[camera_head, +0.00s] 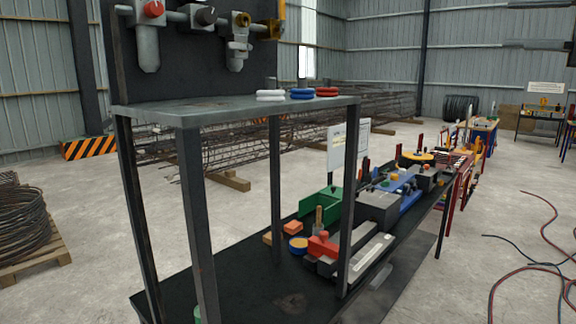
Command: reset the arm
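My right gripper (510,24) shows at the top right edge of the head view. Its two dark fingers point left, one above the other, with a wide empty gap between them. It is held high, apart from the benches and everything on them. The rest of my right arm is mostly cut off by the picture's edge. My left gripper is not in view.
A dark metal stand (190,118) with valves above it fills the left front. A long bench (250,262) with tools runs back to the right. Cables (520,262) lie on the right floor. Coiled rebar (22,225) sits on a pallet at left.

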